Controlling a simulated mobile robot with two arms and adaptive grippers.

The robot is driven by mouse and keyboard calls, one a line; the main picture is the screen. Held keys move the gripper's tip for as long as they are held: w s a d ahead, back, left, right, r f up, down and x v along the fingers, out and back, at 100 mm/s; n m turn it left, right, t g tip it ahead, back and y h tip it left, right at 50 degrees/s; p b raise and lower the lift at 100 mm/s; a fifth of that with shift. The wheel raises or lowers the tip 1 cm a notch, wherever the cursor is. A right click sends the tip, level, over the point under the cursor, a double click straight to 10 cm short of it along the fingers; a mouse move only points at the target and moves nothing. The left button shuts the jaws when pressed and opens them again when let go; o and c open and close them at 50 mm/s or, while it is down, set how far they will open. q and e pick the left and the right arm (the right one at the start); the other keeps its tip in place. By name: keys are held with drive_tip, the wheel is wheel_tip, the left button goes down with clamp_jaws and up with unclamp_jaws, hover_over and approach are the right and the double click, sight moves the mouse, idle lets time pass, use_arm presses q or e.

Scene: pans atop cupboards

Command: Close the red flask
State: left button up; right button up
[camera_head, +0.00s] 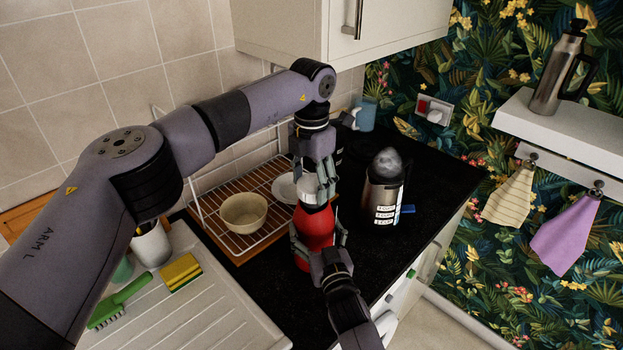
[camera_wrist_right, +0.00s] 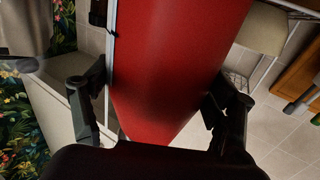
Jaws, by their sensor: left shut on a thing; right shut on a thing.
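The red flask (camera_head: 314,228) stands upright above the dark worktop in the head view; I cannot tell whether its base touches the worktop. My right gripper (camera_head: 318,242) is shut around its body from the front. In the right wrist view the red body (camera_wrist_right: 165,60) fills the space between the two fingers of that gripper (camera_wrist_right: 160,100). My left gripper (camera_head: 319,184) comes from above and is shut on the pale cap (camera_head: 308,189) at the flask's top. The fingers partly hide the cap, so I cannot tell whether it is seated.
A wire dish rack (camera_head: 262,226) with a cream bowl (camera_head: 243,212) and a white dish (camera_head: 284,187) is left of the flask. A steel container (camera_head: 383,183) with labels stands close on the right. A cupboard (camera_head: 290,28) hangs above. The worktop's right end is mostly clear.

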sight(314, 224)
use_arm(q)
drive_tip(key=shift+f, duration=0.9)
drive_tip(key=shift+f, duration=0.6)
